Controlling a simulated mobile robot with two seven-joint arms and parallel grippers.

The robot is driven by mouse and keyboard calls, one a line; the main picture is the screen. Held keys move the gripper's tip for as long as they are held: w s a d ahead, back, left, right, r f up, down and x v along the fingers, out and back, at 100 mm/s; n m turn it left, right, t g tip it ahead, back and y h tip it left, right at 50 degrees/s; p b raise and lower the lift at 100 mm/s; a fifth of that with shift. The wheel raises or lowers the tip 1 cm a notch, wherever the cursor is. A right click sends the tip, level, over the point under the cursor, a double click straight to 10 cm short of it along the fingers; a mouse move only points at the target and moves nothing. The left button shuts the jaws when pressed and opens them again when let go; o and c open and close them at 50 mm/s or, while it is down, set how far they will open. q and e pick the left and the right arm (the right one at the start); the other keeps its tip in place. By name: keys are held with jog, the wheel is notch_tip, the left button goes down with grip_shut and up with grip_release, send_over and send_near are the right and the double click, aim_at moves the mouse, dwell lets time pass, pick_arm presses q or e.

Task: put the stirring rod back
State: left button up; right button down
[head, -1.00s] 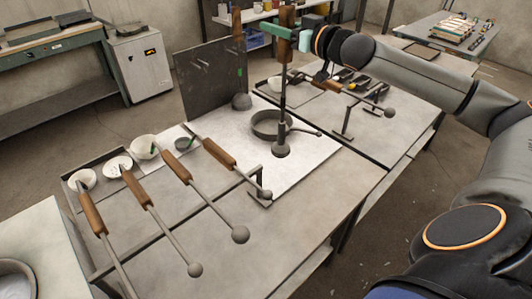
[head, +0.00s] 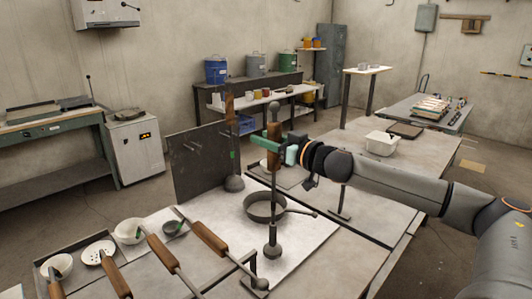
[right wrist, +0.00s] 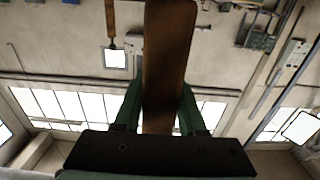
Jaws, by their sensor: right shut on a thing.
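My right gripper (head: 275,146) is shut on the wooden handle of a stirring rod (head: 272,222). The rod hangs upright, its ball end low in front of the pan (head: 265,210); I cannot tell whether the ball touches the table. In the right wrist view the brown handle (right wrist: 168,60) sits between the green fingers (right wrist: 161,112). Several more wooden-handled rods (head: 160,252) lie across a rack at the front left, each slanting down to the right. Another rod (head: 230,105) stands upright by the dark panel, ball end down. My left gripper is out of view.
The dark upright panel (head: 200,163) stands behind the pan. White bowls (head: 128,231) sit at the left of the table. A small stand (head: 341,207) rises to the right, partly behind my arm. The pale sheet (head: 300,235) around the pan is mostly bare.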

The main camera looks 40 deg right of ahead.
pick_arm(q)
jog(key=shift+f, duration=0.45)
pick_arm(e)
jog(key=shift+f, duration=0.8)
jog(key=shift+f+b, duration=0.15)
jog(key=shift+b, duration=0.15)
jog(key=shift+c, duration=2.4)
grip_release()
jog(key=shift+f, duration=0.15)
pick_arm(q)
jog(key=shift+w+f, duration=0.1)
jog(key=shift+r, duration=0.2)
pick_arm(e)
jog(key=shift+r, duration=0.2)
pick_arm(q)
jog(key=shift+p, duration=0.3)
pick_arm(e)
jog(key=shift+s, duration=0.1)
